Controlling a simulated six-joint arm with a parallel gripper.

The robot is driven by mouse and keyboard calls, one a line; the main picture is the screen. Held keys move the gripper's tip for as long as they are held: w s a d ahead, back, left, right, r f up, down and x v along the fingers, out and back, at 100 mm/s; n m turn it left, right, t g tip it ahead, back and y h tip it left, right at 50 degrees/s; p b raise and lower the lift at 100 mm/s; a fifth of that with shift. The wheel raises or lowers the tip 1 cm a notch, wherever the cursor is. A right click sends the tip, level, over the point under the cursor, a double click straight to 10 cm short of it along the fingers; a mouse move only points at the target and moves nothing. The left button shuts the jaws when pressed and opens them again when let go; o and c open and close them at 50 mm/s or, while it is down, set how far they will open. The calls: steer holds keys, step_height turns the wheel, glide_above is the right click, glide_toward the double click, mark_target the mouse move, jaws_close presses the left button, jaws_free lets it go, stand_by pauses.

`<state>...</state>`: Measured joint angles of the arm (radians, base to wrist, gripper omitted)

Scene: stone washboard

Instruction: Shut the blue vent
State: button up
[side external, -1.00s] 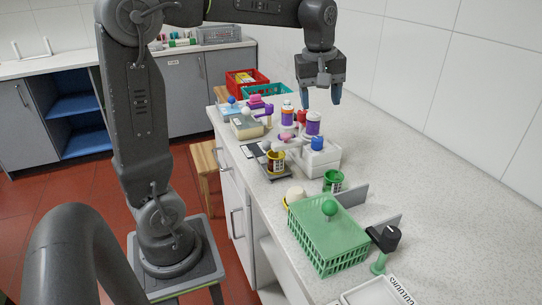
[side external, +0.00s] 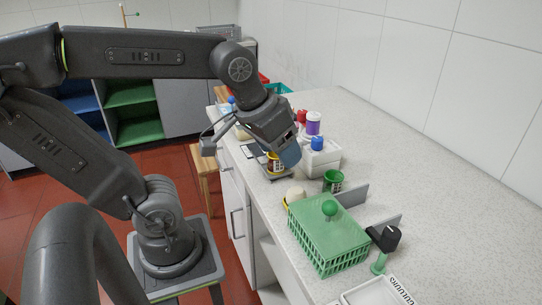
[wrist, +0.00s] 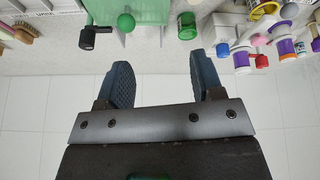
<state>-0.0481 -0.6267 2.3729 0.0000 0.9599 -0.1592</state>
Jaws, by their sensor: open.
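No part is clearly marked as the blue vent. A blue knob (side external: 317,143) tops a white box-like fixture (side external: 322,160) in the middle of the counter; the wrist view also shows a blue knob (wrist: 222,50), beside a red one (wrist: 262,60). My gripper (side external: 288,158) appears left of the white fixture in the side view and hides part of the counter. In the wrist view, my gripper (wrist: 162,84) has its two blue fingers wide apart with nothing between them.
A green basket-like box (side external: 328,245) with a green ball knob (side external: 329,208) stands nearer the camera. Grey upright plates (side external: 352,193), a green cup (side external: 333,181) and a black-topped green handle (side external: 384,238) are close by. The counter's right side is clear beside the tiled wall.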

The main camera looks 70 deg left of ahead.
steer(key=shift+s+d+f+m, duration=0.2)
steer(key=shift+s+f+m, duration=0.15)
steer(key=shift+s+m, duration=0.1)
steer(key=shift+s+d+f+m, duration=0.15)
steer(key=shift+s+f+m, duration=0.2)
steer(key=shift+s, duration=0.1)
steer(key=shift+c, duration=0.2)
steer(key=shift+w+r, duration=0.15)
steer(key=shift+c, duration=0.8)
steer(key=w+a+r+n, duration=0.1)
steer(key=w+a, duration=0.1)
steer(key=w, duration=0.1)
steer(key=w+a+r+n+g, duration=0.1)
steer(key=w+a+r+n, duration=0.1)
steer(key=w, duration=0.2)
steer(key=w+a+r+n+g, duration=0.1)
steer(key=w+a, duration=0.1)
steer(key=w, duration=0.2)
steer(key=shift+w+a+r+n, duration=0.1)
steer(key=shift+a+r+n, duration=0.2)
steer(key=shift+c, duration=0.4)
steer(key=n+g, duration=0.3)
steer(key=n, duration=0.2)
glide_above(318, 138)
step_height(318, 138, down, 3)
step_height(318, 138, down, 13)
